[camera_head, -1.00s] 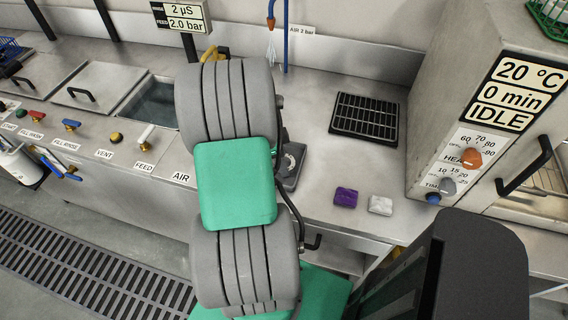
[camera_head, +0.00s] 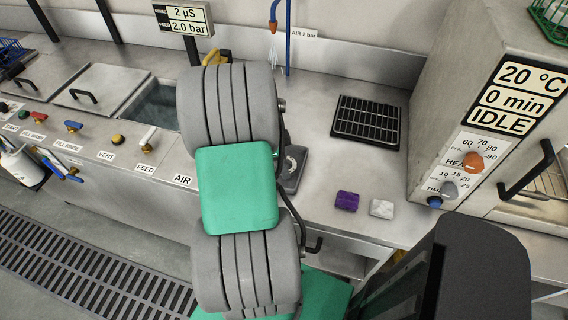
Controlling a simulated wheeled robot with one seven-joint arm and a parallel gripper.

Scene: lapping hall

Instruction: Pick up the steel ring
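I cannot make out the steel ring for certain. A small dark grey block (camera_head: 294,168) with a pale curved shape on top lies on the steel bench, partly hidden behind my arm. I cannot tell whether that curved shape is the ring. My grey and green arm fills the middle of the view and covers part of the bench. My gripper's fingers do not show.
A black grid mat (camera_head: 366,122), a purple block (camera_head: 347,201) and a white block (camera_head: 382,208) lie on the bench. An oven-like unit (camera_head: 470,110) stands at right. A sink (camera_head: 153,105) and labelled valves are at left. The bench around the mat is clear.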

